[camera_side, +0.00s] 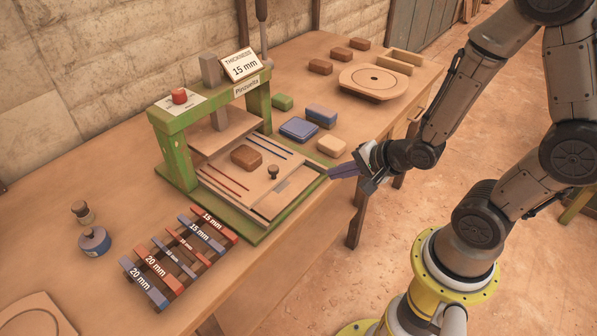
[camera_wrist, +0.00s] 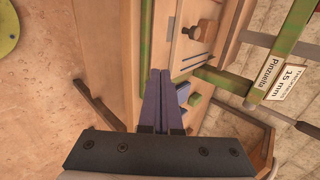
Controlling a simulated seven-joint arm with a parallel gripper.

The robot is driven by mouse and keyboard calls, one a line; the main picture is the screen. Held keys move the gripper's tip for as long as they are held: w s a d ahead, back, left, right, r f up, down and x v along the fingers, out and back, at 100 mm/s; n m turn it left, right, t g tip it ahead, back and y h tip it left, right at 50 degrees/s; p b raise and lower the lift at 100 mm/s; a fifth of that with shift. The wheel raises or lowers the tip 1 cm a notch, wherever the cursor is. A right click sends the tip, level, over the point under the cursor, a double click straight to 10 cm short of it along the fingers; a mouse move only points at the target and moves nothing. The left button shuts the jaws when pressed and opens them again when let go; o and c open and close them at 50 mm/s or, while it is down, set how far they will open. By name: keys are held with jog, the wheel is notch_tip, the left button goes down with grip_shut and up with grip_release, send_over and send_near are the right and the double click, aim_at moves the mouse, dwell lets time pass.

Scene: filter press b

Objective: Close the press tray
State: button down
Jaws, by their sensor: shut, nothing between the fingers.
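The press tray (camera_side: 262,188) is a wooden board sticking out of the front of the green press (camera_side: 170,150). It has a small dark knob (camera_side: 273,172) near its outer end, and thin red and blue rods lie along it. A brown block (camera_side: 246,157) lies on the tray, in front of the raised press plate. My gripper (camera_side: 331,171) is shut and empty, just off the tray's outer right end; I cannot tell if it touches. In the wrist view my purple fingers (camera_wrist: 160,73) lie together beside the tray, with the knob (camera_wrist: 201,32) beyond them.
Labelled red and blue bars (camera_side: 185,250) lie in front of the press. A blue pot (camera_side: 95,241) stands at the left. Several coloured blocks (camera_side: 300,128) and a round wooden disc (camera_side: 374,82) lie behind. The table's front edge is close under my gripper.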

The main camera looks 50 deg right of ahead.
aim_at(268, 160)
jog(key=x, duration=0.9)
jog(key=shift+w+f, duration=0.15)
jog(key=shift+f, duration=0.1)
jog(key=w, duration=0.3)
jog(key=shift+w+f, duration=0.1)
jog(key=shift+w, duration=0.6)
jog(key=w, duration=1)
jog(key=shift+w, duration=0.25)
